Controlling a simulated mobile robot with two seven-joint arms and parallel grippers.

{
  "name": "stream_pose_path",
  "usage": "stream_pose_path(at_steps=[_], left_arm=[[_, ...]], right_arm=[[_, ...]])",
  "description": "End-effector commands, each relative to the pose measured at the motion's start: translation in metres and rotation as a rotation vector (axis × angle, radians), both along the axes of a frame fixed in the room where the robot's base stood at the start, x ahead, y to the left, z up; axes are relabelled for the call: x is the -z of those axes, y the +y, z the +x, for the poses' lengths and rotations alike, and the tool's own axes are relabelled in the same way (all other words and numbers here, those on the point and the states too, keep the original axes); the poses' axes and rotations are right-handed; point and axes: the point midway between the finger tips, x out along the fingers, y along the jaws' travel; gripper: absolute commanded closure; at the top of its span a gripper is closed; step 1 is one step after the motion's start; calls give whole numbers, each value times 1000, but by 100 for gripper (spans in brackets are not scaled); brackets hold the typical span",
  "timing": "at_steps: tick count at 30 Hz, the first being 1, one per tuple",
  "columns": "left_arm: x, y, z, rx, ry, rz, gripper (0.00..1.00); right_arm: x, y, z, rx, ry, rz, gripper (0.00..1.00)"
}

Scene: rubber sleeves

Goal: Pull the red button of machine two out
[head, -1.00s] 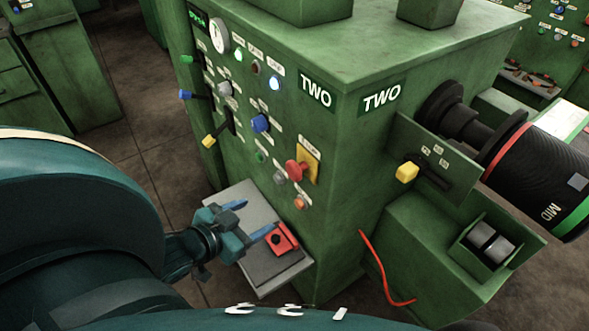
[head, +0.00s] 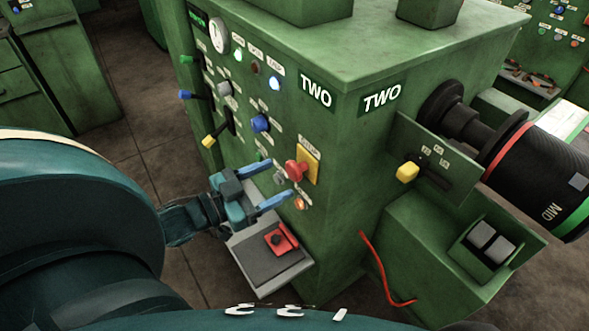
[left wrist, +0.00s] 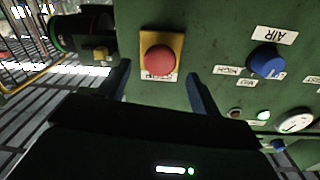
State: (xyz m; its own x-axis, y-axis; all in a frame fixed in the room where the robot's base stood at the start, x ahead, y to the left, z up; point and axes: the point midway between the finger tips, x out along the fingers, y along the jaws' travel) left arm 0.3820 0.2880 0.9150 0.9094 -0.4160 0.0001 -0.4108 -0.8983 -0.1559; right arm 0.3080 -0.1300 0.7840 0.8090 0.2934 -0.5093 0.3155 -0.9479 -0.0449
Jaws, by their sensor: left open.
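Machine two (head: 335,165) is a green cabinet marked TWO. Its red mushroom button (head: 296,171) sits on a yellow plate (head: 310,160) on the front panel. In the left wrist view the red button (left wrist: 160,60) is face-on, above the middle between the fingers. My left gripper (head: 279,180) is open and empty, its blue fingertips just short of the panel, near the button and slightly left of and below it. In the wrist view its fingers (left wrist: 160,84) stand apart on either side of the button's plate. I cannot tell whether anything touches. My right gripper is not in view.
A grey shelf (head: 262,262) with a red box (head: 281,240) juts out below the gripper. A blue knob (head: 261,123), a yellow lever (head: 215,136) and an orange lamp (head: 299,204) are on the panel nearby. A black roller (head: 535,165) stands at the right.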

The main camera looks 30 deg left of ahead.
Motion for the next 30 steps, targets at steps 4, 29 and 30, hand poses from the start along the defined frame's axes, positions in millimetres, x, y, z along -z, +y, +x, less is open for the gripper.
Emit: stream_pose_path(at_steps=[4,29,30], left_arm=[[-2,-10,23,1,-5,0,36],[0,-25,53,0,0,-1,48],[0,-25,53,0,0,-1,51]], right_arm=[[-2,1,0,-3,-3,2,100],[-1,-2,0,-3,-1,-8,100],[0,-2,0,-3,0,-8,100]])
